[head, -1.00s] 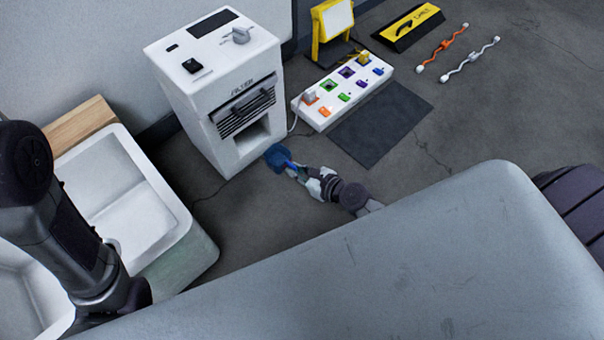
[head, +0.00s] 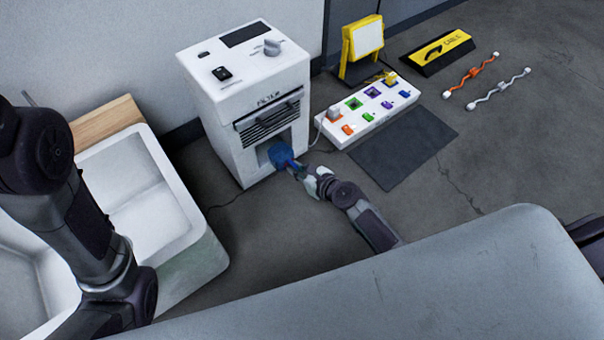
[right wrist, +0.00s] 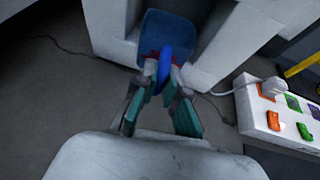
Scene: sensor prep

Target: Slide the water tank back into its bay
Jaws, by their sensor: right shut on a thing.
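The blue water tank (head: 280,153) is at the mouth of the bay (head: 266,150), low in the front of the white machine (head: 245,105). In the right wrist view the tank (right wrist: 163,35) sits between the bay's white side walls, with its blue handle toward me. How deep it sits is hard to tell. My right gripper (head: 302,173) is shut on the tank's handle; its fingers also show in the right wrist view (right wrist: 164,88). My left arm shows at the left of the head view, but its gripper is out of view.
A white power strip (head: 372,118) with coloured sockets stands right of the machine, beside a dark mat (head: 403,148). A yellow lamp (head: 362,42) stands behind it. A white basin (head: 140,185) is at the left. A cord (head: 235,200) lies on the floor.

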